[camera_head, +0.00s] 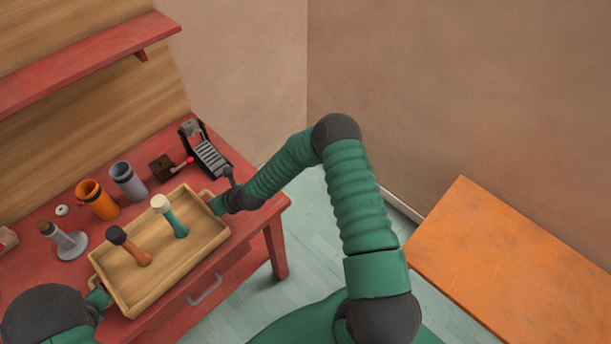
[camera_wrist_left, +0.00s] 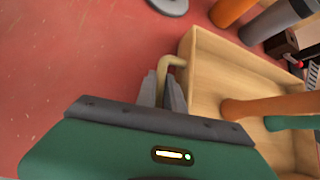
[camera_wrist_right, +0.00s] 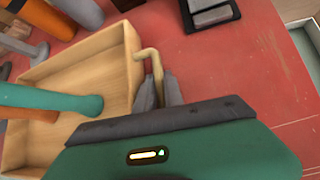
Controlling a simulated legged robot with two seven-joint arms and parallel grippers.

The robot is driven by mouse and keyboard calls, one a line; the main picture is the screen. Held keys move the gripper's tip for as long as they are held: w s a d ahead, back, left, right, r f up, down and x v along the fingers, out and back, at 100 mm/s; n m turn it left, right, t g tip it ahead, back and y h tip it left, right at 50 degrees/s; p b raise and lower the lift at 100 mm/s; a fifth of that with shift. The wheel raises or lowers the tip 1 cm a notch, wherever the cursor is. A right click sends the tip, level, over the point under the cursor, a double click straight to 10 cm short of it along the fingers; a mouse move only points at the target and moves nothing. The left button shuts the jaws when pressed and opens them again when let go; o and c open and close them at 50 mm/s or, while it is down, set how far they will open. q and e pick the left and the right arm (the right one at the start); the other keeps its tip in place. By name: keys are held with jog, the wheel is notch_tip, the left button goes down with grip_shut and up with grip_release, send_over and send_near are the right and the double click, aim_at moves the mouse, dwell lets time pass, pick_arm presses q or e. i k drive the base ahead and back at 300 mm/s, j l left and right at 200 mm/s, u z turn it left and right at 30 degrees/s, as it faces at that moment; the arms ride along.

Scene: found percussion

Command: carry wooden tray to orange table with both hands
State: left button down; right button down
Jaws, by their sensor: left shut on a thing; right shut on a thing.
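The wooden tray (camera_head: 190,266) is at the front edge of the red table, with a handle at each end. Two mallets lie in it: one with an orange handle and dark head (camera_head: 130,247), one with a teal handle and cream head (camera_head: 170,216). My left gripper (camera_head: 98,298) is shut on the tray's near-left handle (camera_wrist_left: 172,64), also seen in the left wrist view. My right gripper (camera_head: 214,203) is shut on the opposite handle (camera_wrist_right: 150,58), clear in the right wrist view. The orange table (camera_head: 515,265) stands at the right. I cannot tell whether the tray touches the red table.
On the red table (camera_head: 28,282), an orange cup (camera_head: 97,200), a grey cup (camera_head: 128,181), a dark box (camera_head: 162,167), a black ridged object (camera_head: 207,152) and a grey-based stand (camera_head: 66,241) are behind the tray. A red shelf (camera_head: 85,65) hangs above. Open floor (camera_head: 308,247) separates the tables. The orange table's visible top is clear.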

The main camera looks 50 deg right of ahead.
aim_at(519, 273)
jog(key=k+l+z, duration=0.2)
jog(key=k, duration=0.45)
jog(key=j+z, duration=0.1)
jog(key=z, duration=1.3)
jog(key=l+z, duration=0.1)
jog(key=z, duration=0.35)
jog(key=i+z, duration=0.1)
jog(key=z, duration=0.35)
jog(key=l+z, duration=0.1)
jog(key=z, duration=0.35)
jog(key=i+l+z, duration=0.1)
jog(key=i, duration=0.45)
